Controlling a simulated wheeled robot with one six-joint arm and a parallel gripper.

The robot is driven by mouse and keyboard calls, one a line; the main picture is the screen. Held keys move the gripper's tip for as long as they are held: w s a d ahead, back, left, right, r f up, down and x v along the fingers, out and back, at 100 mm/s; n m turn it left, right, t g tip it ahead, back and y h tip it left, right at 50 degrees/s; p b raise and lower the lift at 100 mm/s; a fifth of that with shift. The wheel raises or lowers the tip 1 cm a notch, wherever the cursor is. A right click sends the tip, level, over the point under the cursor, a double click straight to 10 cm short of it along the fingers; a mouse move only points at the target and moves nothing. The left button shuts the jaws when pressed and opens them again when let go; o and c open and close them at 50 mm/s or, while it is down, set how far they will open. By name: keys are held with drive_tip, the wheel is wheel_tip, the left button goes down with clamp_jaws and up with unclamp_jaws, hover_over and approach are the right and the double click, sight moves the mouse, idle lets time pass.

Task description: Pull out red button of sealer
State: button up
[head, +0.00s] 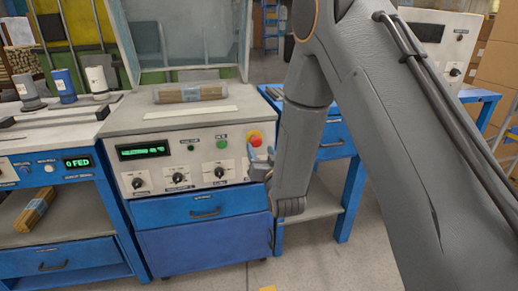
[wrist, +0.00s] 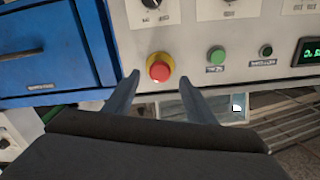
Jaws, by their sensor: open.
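The sealer (head: 165,127) has a pale control panel above blue drawers. Its red button (head: 255,138) sits in a yellow collar at the panel's upper right in the head view. In the wrist view, the red button (wrist: 159,71) faces the camera between my two fingertips. My gripper (head: 262,155) is open and empty, just in front of the panel and slightly below the button in the head view. Its fingers (wrist: 159,80) reach toward the panel on either side of the button; whether they touch the collar cannot be told.
Green buttons (head: 222,143) and black knobs (head: 178,178) share the panel. A wrapped bundle (head: 190,92) lies on the sealer's top. A blue-framed bench (head: 335,150) stands to the right, partly behind my arm. A blue workstation (head: 60,170) adjoins on the left.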

drive_tip(key=v, duration=0.4)
drive_tip(key=shift+s+d, duration=0.1)
drive_tip(key=shift+s, duration=0.2)
drive_tip(key=shift+d, duration=0.1)
drive_tip(key=s+d+r+g+h+p, duration=0.2)
drive_tip(key=s+d+g+h+p, duration=0.3)
drive_tip(key=s+d+g, duration=0.5)
drive_tip(key=s+d+r+g+p, duration=0.2)
drive_tip(key=s+d, duration=0.1)
drive_tip(key=s, duration=0.5)
drive_tip(key=s+d+r+g+p, duration=0.1)
drive_tip(key=s+d+r+g, duration=0.1)
drive_tip(key=s, duration=0.6)
drive_tip(key=s+d+r+g+p, duration=0.2)
drive_tip(key=s+d, duration=0.3)
drive_tip(key=s, duration=0.3)
drive_tip(key=shift+r+g+p, duration=0.3)
drive_tip(key=shift+r+g, duration=0.05)
drive_tip(key=shift+g, duration=0.35)
